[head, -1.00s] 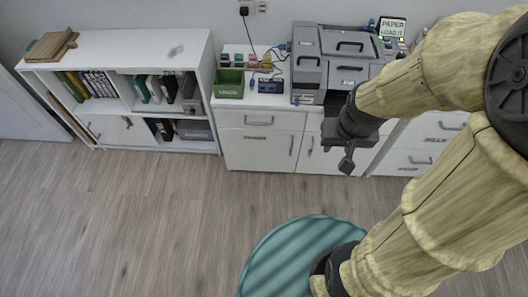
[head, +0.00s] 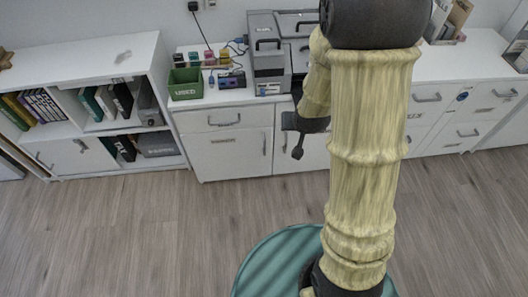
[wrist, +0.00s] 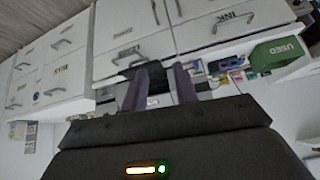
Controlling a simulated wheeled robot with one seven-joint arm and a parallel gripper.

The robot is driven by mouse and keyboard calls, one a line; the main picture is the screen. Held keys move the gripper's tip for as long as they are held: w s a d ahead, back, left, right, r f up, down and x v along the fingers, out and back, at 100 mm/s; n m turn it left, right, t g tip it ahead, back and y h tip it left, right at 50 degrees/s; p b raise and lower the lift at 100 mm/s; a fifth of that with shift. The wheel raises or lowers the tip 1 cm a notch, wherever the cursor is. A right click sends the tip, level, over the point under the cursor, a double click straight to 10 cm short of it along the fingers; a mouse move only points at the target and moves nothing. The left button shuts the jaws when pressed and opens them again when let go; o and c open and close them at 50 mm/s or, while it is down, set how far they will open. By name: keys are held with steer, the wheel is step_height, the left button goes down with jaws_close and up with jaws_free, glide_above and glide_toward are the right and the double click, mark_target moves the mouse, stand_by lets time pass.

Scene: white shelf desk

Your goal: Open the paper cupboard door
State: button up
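The white cabinet has a left cupboard door (head: 225,152) with a small label and an upright handle (head: 264,143) at its right edge. In the head view the right cupboard door (head: 315,152) is mostly behind my arm. Both doors look shut. In the wrist view, tilted nearly upside down, the right door (wrist: 112,18) and left door (wrist: 200,8) show with handles side by side. The door labels are too small to read surely. My gripper (wrist: 160,76) has its two fingers apart with nothing between them. In the head view my gripper (head: 298,150) hangs before the cabinet, apart from the handles.
A drawer (head: 208,119) sits above the left door. On the counter are a green bin (head: 186,84), small coloured boxes and a grey printer (head: 267,62). More drawers (head: 480,108) stand right, a bookshelf (head: 95,60) left. The floor (head: 130,230) in front is clear.

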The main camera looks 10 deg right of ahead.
steer(key=w+f+t+b, duration=0.3)
steer(key=w+f+b, duration=0.2)
steer(key=f+b, duration=0.6)
steer(key=w+f+t+b, duration=0.3)
steer(key=w+f+b, duration=0.3)
steer(key=f, duration=0.9)
steer(key=a+f+n+t+y+b, duration=0.1)
steer(key=f+n+t+y+b, duration=0.1)
steer(key=f+b, duration=0.5)
steer(key=s+a+f+n+t+y+b, duration=0.1)
steer(key=a+f+t+y+b, duration=0.1)
steer(key=f+b, duration=0.5)
step_height(320, 180, down, 4)
steer(key=shift+r+n+t, duration=0.1)
steer(key=shift+n+t, duration=0.2)
steer(key=shift+n, duration=0.1)
steer(key=shift+w+a+b, duration=0.1)
steer(key=shift+w+b, duration=0.05)
steer(key=shift+b, duration=0.15)
steer(key=w+a+b, duration=0.1)
steer(key=w+b, duration=0.1)
steer(key=w, duration=0.3)
steer(key=w+a+b, duration=0.1)
steer(key=w+b, duration=0.1)
steer(key=w, duration=0.4)
steer(key=w+a+b, duration=0.1)
steer(key=w+b, duration=0.1)
steer(key=w, duration=0.3)
steer(key=shift+w+a, duration=0.15)
steer(key=shift+w, duration=0.25)
